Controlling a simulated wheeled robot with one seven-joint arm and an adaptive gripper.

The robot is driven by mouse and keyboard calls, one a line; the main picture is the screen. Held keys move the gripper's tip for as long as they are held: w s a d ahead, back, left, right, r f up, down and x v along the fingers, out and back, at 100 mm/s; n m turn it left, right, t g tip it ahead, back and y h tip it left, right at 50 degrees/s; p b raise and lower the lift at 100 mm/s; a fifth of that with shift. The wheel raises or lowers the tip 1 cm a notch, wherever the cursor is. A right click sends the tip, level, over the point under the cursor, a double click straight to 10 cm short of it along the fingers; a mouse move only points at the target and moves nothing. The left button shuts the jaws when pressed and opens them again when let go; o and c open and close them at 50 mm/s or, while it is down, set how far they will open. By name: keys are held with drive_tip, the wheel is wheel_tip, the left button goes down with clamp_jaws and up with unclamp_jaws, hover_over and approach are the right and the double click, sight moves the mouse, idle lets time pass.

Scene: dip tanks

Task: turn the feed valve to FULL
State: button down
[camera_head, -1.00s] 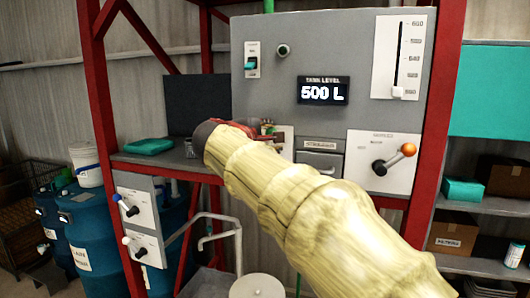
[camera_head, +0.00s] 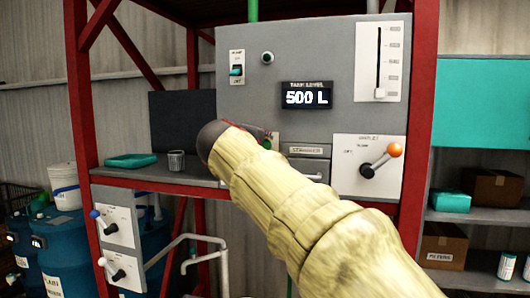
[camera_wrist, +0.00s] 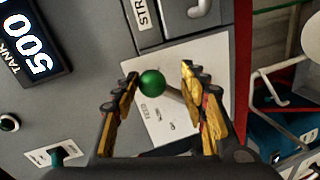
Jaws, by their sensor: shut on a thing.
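The feed valve is a lever with a green ball knob (camera_wrist: 152,83) on a white plate (camera_wrist: 186,125) marked FEED, seen in the wrist view. Its shaft runs from the knob to the lower right in that view. The other small markings on the plate are too small to read surely. In the head view my arm hides most of the valve and the gripper. The tank level display (camera_head: 307,96) reads 500 L.
A second lever with an orange knob (camera_head: 396,150) sits right of a drawer marked STRAINER (camera_head: 306,151). A pump switch (camera_head: 237,68) is above.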

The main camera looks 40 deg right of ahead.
drive_tip(key=shift+w+a+f, duration=0.15)
drive_tip(key=shift+w+f, duration=0.1)
drive_tip(key=c, duration=1.4)
unclamp_jaws()
drive_tip(key=shift+o, duration=1.1)
drive_tip(key=shift+w+a, duration=0.15)
drive_tip(key=shift+w, duration=0.05)
drive_tip(key=shift+o, duration=1.3)
drive_tip(key=shift+s, duration=0.1)
drive_tip(key=shift+r, duration=0.1)
drive_tip(key=shift+s, duration=0.1)
drive_tip(key=v, duration=1.1)
drive_tip(key=shift+s+a, duration=0.25)
drive_tip(key=shift+a, duration=0.05)
drive_tip(key=shift+r, duration=0.1)
